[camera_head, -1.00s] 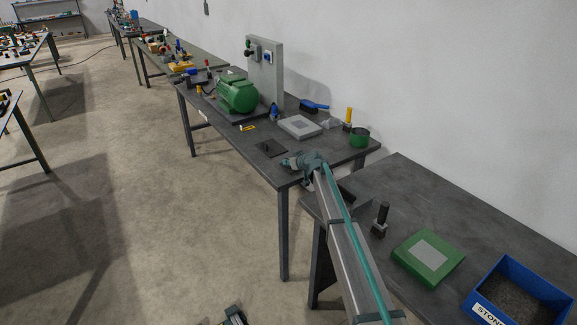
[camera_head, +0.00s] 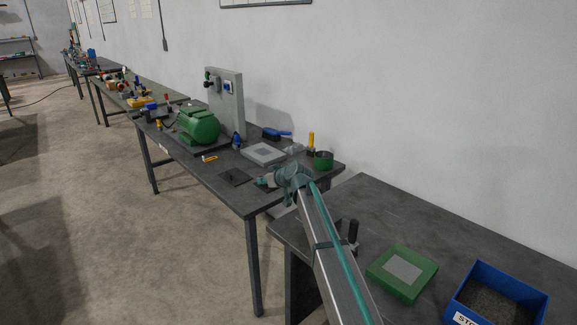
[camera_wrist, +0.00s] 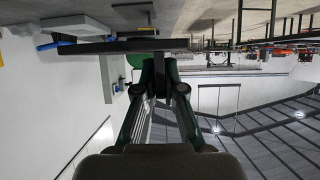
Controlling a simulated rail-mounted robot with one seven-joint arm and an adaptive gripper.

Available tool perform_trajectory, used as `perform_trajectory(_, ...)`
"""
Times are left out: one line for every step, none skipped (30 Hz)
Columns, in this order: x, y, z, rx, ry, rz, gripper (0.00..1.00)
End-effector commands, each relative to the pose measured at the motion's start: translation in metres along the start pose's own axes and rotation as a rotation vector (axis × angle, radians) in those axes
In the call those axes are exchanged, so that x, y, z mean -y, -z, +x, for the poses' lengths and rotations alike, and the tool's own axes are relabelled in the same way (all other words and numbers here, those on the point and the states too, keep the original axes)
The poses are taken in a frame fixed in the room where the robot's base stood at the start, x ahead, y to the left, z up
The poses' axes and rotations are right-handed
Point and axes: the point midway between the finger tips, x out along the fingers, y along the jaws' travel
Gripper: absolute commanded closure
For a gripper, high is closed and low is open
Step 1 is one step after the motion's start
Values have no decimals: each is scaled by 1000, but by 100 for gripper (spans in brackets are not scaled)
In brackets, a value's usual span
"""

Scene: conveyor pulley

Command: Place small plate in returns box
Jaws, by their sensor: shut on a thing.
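My gripper (camera_wrist: 162,62) is shut on a short dark upright stem. A thin dark plate (camera_wrist: 100,47), seen edge-on, lies across the fingertips, and the stem seems to join it; I take it as the small plate. The wrist view is upside down. In the head view my gripper (camera_head: 268,182) is small, near the right end of the middle bench, and the held plate is hard to make out there. I see no box labelled for returns. A blue open box (camera_head: 497,294) at the lower right holds dark material; its label is cut off, beginning "STO".
The near bench (camera_head: 370,205) has a black post (camera_head: 352,232) and green plate (camera_head: 402,272).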

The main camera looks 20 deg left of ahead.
Motion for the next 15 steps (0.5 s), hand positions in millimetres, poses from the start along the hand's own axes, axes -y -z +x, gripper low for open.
perform_trajectory(1,0,-3,-2,-1,0,100)
perform_trajectory(1,0,-4,-2,-4,1,100)
perform_trajectory(2,0,-5,-2,-10,5,100)
perform_trajectory(2,0,-5,-2,-17,9,100)
perform_trajectory(1,-1,-6,-2,-27,13,100)
perform_trajectory(0,-3,-6,-2,-42,23,100)
perform_trajectory(0,-6,-8,-1,-57,29,100)
perform_trajectory(1,-11,-12,-2,-74,40,100)
perform_trajectory(2,-18,-20,-1,-97,52,100)
perform_trajectory(3,-22,-27,-2,-116,61,100)
perform_trajectory(3,-27,-35,-3,-136,72,100)
perform_trajectory(-1,-33,-49,-3,-167,89,100)
perform_trajectory(-5,-37,-59,-4,-190,101,100)
perform_trajectory(-9,-41,-69,-4,-213,113,100)
perform_trajectory(-16,-48,-85,-3,-244,130,100)
